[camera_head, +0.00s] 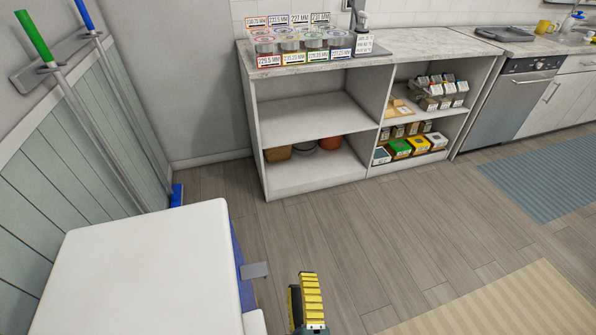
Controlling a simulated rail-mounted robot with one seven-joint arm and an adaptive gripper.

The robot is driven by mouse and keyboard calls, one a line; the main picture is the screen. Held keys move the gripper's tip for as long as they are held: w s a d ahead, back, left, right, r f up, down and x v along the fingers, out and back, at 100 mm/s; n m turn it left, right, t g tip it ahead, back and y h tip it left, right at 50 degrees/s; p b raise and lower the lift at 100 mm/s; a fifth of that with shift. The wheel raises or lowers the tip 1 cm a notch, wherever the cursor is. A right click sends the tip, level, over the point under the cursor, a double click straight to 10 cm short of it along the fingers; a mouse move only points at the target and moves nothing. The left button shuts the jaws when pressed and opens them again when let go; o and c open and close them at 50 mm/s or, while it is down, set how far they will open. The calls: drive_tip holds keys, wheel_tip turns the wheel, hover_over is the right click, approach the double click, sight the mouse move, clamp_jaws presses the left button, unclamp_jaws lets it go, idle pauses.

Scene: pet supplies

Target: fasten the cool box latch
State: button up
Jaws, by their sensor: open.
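The cool box (145,270) stands at the lower left, with a white lid and a strip of blue body showing along its right side. The lid lies over the box and looks closed. The latch (255,270) is a small flat grey tab sticking out from the box's right side. My gripper (302,285), with yellow ridged fingers, is at the bottom middle, a short way right of the latch and apart from it. It is open with nothing seen between its fingers. The lower part of the box and most of my arm are out of view.
A pale shelf unit (320,105) with jars on top stands at the back. A dishwasher (520,100) is beyond it. A green-handled pole (35,38) and a blue-handled pole (84,14) hang on the left wall. Wooden floor (400,215) right of the box is clear.

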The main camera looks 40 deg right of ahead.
wheel_tip(320, 180, up, 25)
drive_tip(key=w+d+m+t+p, duration=0.1)
drive_tip(key=m+p, duration=0.4)
drive_tip(key=p, duration=0.9)
drive_tip(key=shift+w+f+h, duration=0.15)
drive_tip(key=shift+w+h, duration=0.15)
drive_tip(key=shift+w, duration=0.45)
